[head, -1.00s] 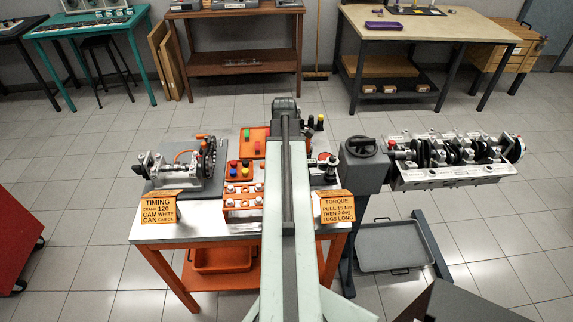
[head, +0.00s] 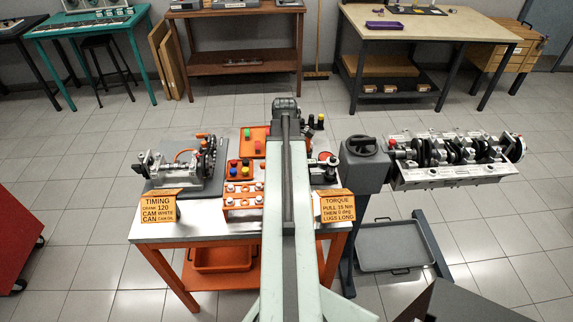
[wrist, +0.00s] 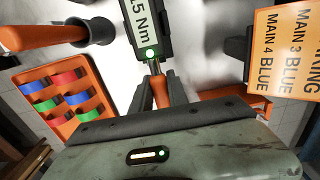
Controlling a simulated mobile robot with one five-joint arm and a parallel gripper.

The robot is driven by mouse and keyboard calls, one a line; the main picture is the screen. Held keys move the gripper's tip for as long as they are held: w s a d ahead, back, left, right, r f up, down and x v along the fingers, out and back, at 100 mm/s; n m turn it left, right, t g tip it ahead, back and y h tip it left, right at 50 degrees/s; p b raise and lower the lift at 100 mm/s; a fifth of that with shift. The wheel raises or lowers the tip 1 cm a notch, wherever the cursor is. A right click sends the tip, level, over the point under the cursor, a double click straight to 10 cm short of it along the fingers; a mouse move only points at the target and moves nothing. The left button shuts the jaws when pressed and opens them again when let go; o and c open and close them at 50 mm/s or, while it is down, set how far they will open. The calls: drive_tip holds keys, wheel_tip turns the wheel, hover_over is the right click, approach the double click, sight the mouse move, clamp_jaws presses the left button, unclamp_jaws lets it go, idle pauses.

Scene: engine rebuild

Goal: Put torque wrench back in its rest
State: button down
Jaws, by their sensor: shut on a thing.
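In the wrist view the torque wrench (wrist: 146,22) shows a dark body with a pale display that reads about 15 Nm and a green light. Its orange handle (wrist: 162,90) lies between the two dark fingers of my gripper (wrist: 157,92), which is shut on it. In the head view my own arm hides the gripper and the wrench. I cannot make out the wrench's rest in either view.
An orange tray with coloured rings (wrist: 66,102) lies left of my gripper, near an orange-handled tool (wrist: 40,33). A yellow-orange card (wrist: 286,50) stands at the right. The head view shows the TORQUE sign (head: 337,206) and a crankshaft block (head: 455,174) on a stand.

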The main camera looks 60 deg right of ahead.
drive_tip(key=shift+f+b, duration=1.3)
drive_tip(key=shift+f, duration=0.1)
idle(0.4)
drive_tip(key=c, duration=1.5)
unclamp_jaws()
drive_tip(key=shift+r, duration=0.1)
drive_tip(key=shift+r, duration=0.1)
drive_tip(key=shift+r+p, duration=1.35)
drive_tip(key=shift+p, duration=0.15)
drive_tip(key=shift+o, duration=0.2)
drive_tip(key=o, duration=0.5)
